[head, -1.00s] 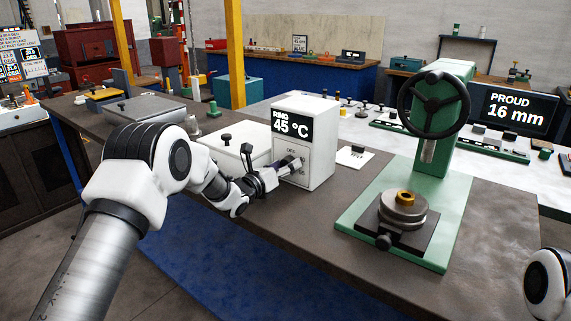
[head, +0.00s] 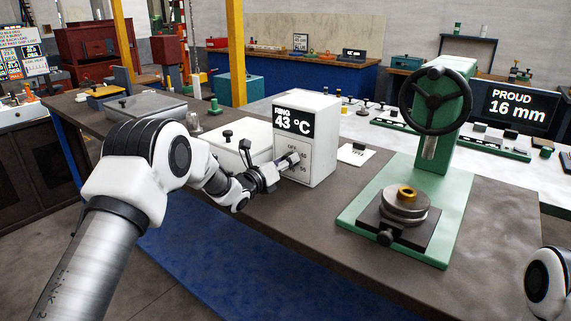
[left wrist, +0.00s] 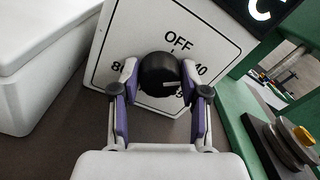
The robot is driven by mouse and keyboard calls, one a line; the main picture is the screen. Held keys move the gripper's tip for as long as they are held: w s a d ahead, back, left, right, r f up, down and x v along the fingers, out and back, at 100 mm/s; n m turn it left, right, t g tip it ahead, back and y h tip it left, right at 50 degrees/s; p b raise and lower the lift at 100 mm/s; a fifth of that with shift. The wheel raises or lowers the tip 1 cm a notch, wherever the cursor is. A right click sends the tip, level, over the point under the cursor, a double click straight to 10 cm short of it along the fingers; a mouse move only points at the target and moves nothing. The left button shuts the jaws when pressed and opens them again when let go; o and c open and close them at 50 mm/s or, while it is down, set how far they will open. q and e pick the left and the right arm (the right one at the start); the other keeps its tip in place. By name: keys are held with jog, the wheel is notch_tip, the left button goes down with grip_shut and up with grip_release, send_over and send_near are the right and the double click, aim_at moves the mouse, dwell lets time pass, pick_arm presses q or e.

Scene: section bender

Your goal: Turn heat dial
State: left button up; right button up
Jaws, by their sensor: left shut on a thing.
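The white heater box (head: 318,125) stands on the bench, and its screen (head: 293,122) reads "RING 43 °C". The black heat dial (left wrist: 158,72) is on the box's marked front plate, with OFF above it and numbers around it. A white pointer line shows on the dial's lower right; its exact setting is hard to read. My left gripper (left wrist: 160,78) is shut on the dial, one finger on each side. In the head view the left gripper (head: 287,163) reaches the box's front and hides most of the dial. My right gripper is out of view.
A white lidded case (head: 232,140) sits close left of the box. A sign (head: 514,106) reads "PROUD 16 mm". Bare bench lies in front.

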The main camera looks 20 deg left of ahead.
pick_arm(q)
jog(key=n+b, duration=0.1)
jog(key=n, duration=0.2)
jog(key=shift+f+b, duration=0.2)
jog(key=shift+b, duration=0.15)
jog(key=n+b, duration=0.1)
jog(key=n, duration=0.2)
jog(key=shift+a, duration=0.1)
jog(key=n, duration=0.2)
jog(key=shift+n, duration=2.2)
jog(key=o, duration=1.1)
jog(key=v, duration=1.2)
